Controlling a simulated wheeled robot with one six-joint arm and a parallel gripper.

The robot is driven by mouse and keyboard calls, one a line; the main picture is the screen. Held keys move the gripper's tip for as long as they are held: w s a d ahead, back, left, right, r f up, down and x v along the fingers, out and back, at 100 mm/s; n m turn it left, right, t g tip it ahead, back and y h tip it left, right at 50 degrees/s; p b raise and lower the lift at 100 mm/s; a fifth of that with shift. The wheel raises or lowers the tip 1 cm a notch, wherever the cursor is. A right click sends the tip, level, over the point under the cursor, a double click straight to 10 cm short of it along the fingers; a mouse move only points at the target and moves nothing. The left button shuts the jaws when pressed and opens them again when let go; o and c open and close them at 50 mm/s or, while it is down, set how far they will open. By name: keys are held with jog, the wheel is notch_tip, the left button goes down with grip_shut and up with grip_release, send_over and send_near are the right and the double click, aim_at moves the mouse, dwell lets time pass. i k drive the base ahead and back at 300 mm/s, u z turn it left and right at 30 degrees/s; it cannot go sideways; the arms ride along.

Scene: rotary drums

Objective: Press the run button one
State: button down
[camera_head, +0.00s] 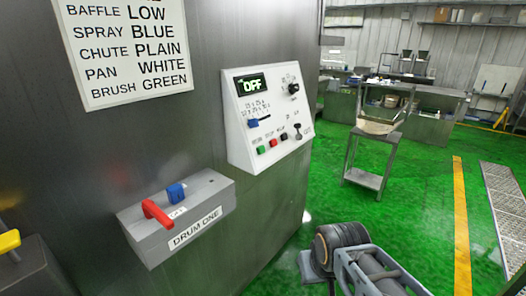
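A white control panel (266,118) is mounted on the grey metal cabinet wall. Its small display (251,85) reads "OFF". My gripper's fingers are not visible.
A grey box labelled "DRUM ONE" (178,218) with red and blue levers juts out below the panel. The panel also has a blue slider (253,123), a black knob (293,88) and a black lever (297,130). A small stand (369,180) stands behind on open green floor.

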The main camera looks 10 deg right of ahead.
aim_at(261, 149)
jog(key=u, duration=4.15)
jog(key=k, duration=1.65)
jog(key=z, duration=1.35)
